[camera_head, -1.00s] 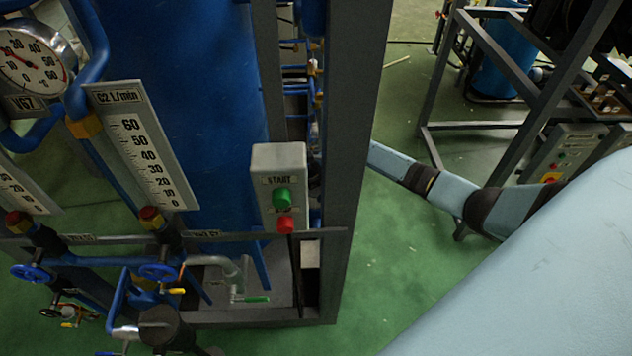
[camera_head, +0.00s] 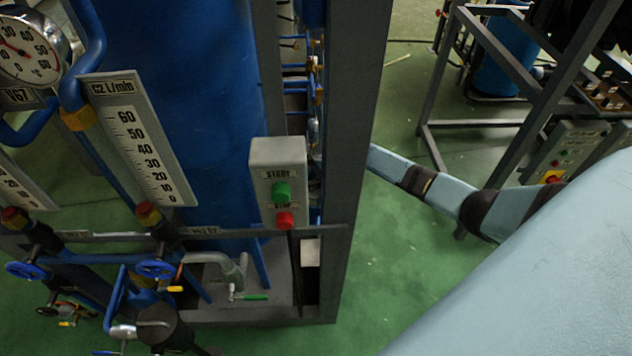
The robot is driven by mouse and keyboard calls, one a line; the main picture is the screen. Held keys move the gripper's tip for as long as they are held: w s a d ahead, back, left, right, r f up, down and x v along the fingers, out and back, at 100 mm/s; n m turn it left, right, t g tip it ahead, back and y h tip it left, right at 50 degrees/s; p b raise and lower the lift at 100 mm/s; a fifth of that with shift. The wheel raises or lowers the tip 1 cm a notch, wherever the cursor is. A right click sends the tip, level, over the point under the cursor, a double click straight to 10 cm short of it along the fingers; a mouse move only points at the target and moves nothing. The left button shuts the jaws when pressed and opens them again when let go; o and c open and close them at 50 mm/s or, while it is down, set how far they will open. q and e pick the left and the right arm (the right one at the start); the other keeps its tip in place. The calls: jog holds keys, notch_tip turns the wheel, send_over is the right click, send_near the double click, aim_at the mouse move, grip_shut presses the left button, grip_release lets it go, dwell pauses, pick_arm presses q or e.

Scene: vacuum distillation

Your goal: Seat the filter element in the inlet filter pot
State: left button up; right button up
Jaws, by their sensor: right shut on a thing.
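My right arm (camera_head: 510,208), light blue with dark joint bands, comes in from the lower right and runs toward the grey upright post. Its far end passes behind the post, so the gripper and whatever it holds are hidden. I cannot make out the filter element. A dark cylindrical body (camera_head: 165,328) with a flat top stands at the lower left, among valves and pipes. I cannot tell whether it is the inlet filter pot. My left gripper is not in view.
The grey upright post (camera_head: 350,130) stands left of my arm. A control box (camera_head: 278,165) with green and red buttons is beside it, before a large blue vessel (camera_head: 180,60). Flow meters (camera_head: 138,140) and blue handwheels (camera_head: 155,269) fill the left. Green floor (camera_head: 395,265) lies open below my arm.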

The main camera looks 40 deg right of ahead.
jog(key=o, duration=1.6)
jog(key=shift+f, duration=0.1)
jog(key=shift+c, duration=0.2)
jog(key=v, duration=1.4)
jog(key=shift+b, duration=0.45)
jog(key=shift+a, duration=0.15)
